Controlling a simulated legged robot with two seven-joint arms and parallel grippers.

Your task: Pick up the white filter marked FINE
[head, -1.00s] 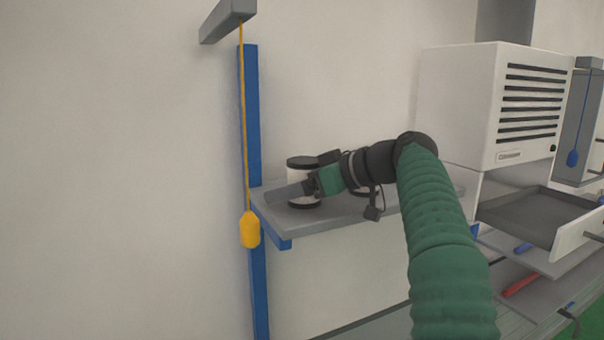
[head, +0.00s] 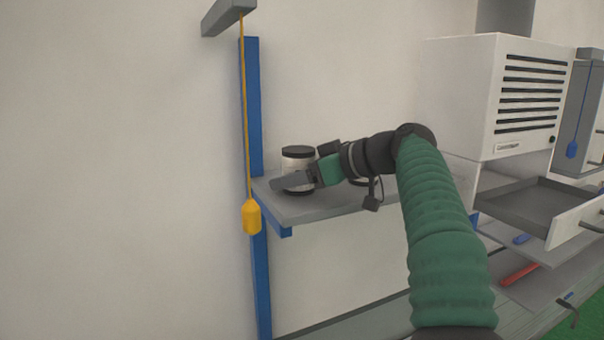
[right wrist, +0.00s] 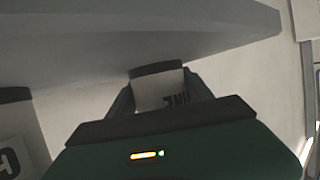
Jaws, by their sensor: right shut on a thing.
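A white filter (head: 298,160) with dark end caps stands upright at the left end of the grey wall shelf (head: 330,207). My right gripper (head: 296,180) reaches in from the right and is shut on it. In the right wrist view the held white filter (right wrist: 158,90) sits between the fingers, with dark letters partly visible, seemingly ending in "NE". I cannot tell whether its base touches the shelf. A second white filter (right wrist: 22,140) is cut off at the left of that view, with part of a dark letter. My left gripper is not in view.
A yellow weight (head: 251,216) hangs on a cord by a blue post (head: 252,110), just left of the shelf. A white vented cabinet (head: 470,95) and an open grey drawer (head: 535,205) stand to the right. The wall above the shelf is clear.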

